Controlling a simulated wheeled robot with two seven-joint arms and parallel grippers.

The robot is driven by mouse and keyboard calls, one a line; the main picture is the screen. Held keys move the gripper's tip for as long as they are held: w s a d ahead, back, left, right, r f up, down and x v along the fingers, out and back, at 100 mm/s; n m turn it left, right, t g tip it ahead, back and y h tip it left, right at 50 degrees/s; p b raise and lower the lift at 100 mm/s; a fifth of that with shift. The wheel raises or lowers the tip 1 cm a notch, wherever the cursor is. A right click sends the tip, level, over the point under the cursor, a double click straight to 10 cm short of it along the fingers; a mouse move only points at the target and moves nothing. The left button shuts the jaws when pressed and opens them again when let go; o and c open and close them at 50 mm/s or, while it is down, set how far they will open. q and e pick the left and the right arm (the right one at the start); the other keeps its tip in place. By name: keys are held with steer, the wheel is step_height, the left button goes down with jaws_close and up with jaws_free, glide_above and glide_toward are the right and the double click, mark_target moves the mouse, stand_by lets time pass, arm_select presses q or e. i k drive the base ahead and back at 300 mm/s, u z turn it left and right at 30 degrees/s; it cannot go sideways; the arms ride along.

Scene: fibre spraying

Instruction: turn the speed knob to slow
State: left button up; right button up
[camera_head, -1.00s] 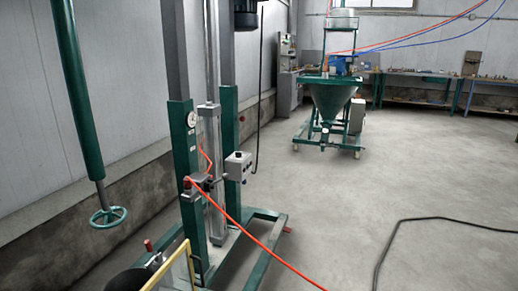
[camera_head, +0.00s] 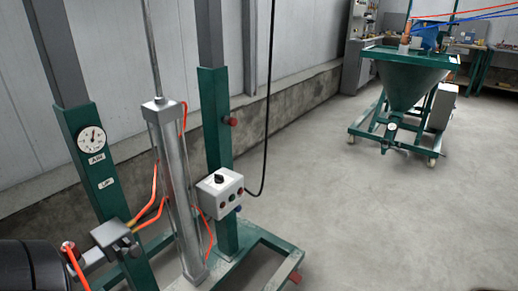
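A small grey control box (camera_head: 220,194) is mounted on the right green post of the machine frame, left of the middle of the head view. A black knob (camera_head: 219,179) sits on its upper face, with several small buttons below it. The knob's labels are too small to read, so its setting cannot be told. Neither of my grippers shows in the head view.
A green post with a pressure gauge (camera_head: 91,140) stands at the left, with a grey cylinder (camera_head: 176,190) beside it. Orange hoses and a black cable (camera_head: 268,110) hang nearby. A green hopper machine (camera_head: 409,88) stands back right. The floor (camera_head: 390,220) at right is clear.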

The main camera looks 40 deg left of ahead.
mark_target(219, 179)
steer(key=i, duration=1.4)
steer(key=u, duration=2.85)
